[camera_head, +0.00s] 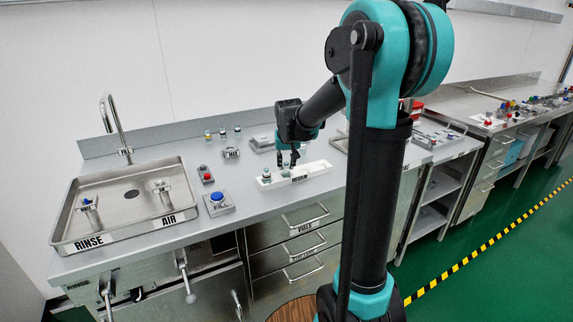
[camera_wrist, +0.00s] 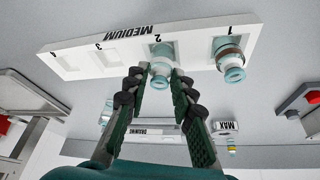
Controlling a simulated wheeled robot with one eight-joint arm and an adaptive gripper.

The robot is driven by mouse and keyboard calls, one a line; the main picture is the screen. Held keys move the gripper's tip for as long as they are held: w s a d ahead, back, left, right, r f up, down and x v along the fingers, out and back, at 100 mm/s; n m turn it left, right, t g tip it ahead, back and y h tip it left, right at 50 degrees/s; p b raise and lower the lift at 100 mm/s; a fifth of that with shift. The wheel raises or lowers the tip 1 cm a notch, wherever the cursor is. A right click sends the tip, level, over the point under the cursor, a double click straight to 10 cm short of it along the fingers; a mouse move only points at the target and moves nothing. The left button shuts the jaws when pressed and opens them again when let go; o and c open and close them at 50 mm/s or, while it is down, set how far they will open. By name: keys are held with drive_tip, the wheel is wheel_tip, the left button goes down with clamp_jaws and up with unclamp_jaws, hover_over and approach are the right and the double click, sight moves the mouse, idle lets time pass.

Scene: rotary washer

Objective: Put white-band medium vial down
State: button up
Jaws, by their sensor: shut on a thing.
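The white rack labelled MEDIUM (camera_wrist: 85,54) has numbered slots and shows upside down in the wrist view; in the head view it is the white strip (camera_head: 318,168) on the counter. My gripper (camera_wrist: 158,82) is shut on a pale, clear-capped vial (camera_wrist: 160,66) at slot 2; its band colour is hard to make out. I cannot tell whether the vial's base is fully seated. In the head view my gripper (camera_head: 287,163) is low over the rack. Another vial (camera_wrist: 230,62) with a brownish band stands in slot 1. Slots 3 and 4 look empty.
Left of the rack in the head view are a blue button box (camera_head: 219,202), a red button box (camera_head: 206,175) and the sink tray (camera_head: 70,238) with RINSE and AIR stations. Several small vials (camera_head: 222,133) stand behind. A MAX-labelled block (camera_wrist: 226,127) shows in the wrist view.

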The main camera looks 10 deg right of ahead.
drive_tip(key=shift+f, duration=0.15)
drive_tip(key=o, duration=0.9)
drive_tip(key=v, duration=1.2)
drive_tip(key=shift+n, duration=0.5)
drive_tip(key=s+d+f, duration=0.1)
drive_tip(key=s+f, duration=0.6)
drive_tip(key=s, duration=0.1)
drive_tip(key=s+d+f, duration=0.2)
drive_tip(key=s+f, duration=0.5)
drive_tip(key=s, duration=0.1)
drive_tip(key=s+d+f, duration=0.1)
drive_tip(key=s+f, duration=0.6)
drive_tip(key=s, duration=0.2)
drive_tip(key=shift+s+d+f, duration=0.1)
drive_tip(key=shift+d+f, duration=0.15)
drive_tip(key=shift+f, duration=0.05)
